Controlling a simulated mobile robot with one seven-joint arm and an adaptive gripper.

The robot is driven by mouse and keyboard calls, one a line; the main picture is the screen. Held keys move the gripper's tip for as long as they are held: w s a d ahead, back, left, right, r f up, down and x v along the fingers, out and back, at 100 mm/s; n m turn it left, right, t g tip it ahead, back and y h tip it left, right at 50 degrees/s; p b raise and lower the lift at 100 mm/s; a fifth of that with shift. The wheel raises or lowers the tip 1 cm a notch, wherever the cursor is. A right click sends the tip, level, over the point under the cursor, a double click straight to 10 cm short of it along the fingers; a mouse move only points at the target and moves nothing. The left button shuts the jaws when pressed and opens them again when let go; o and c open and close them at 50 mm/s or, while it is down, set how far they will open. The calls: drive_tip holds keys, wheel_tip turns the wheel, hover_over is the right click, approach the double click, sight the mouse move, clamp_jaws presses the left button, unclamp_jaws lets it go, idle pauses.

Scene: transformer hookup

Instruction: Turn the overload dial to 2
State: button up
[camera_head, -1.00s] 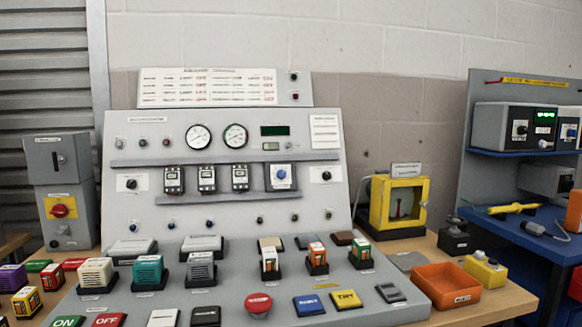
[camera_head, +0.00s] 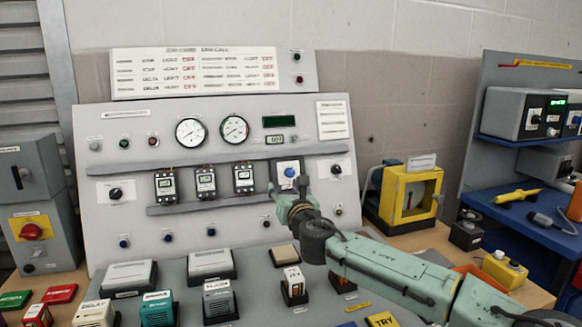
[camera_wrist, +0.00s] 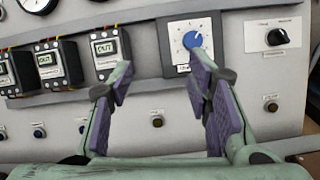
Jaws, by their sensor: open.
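The overload dial is a blue round knob (camera_head: 290,172) on a white scale plate, at the right end of the row of meter modules on the sloped grey panel. In the wrist view the blue knob (camera_wrist: 192,40) sits just beyond the tip of the right finger, which covers part of the plate below it. My gripper (camera_wrist: 161,72) is open and empty, its purple-padded fingers spread. In the head view my gripper (camera_head: 288,197) is close in front of the dial plate, slightly below the knob. The scale's numbers are too small to read.
Three meter modules (camera_head: 205,182) stand left of the dial. A black rotary switch (camera_head: 336,169) is to its right, also visible in the wrist view (camera_wrist: 277,37). A yellow box (camera_head: 410,196) stands right of the panel. Buttons and blocks crowd the lower console.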

sight(291, 173)
drive_tip(key=shift+h, duration=0.6)
drive_tip(key=w+p, duration=0.1)
drive_tip(key=w, duration=0.2)
drive_tip(key=w+d+p, duration=0.1)
drive_tip(key=w, duration=0.3)
drive_tip(key=w+p, duration=0.1)
drive_tip(key=w, duration=0.3)
drive_tip(key=shift+w+d+f, duration=0.15)
drive_tip(key=shift+w+d, duration=0.05)
drive_tip(key=shift+d, duration=0.2)
clamp_jaws()
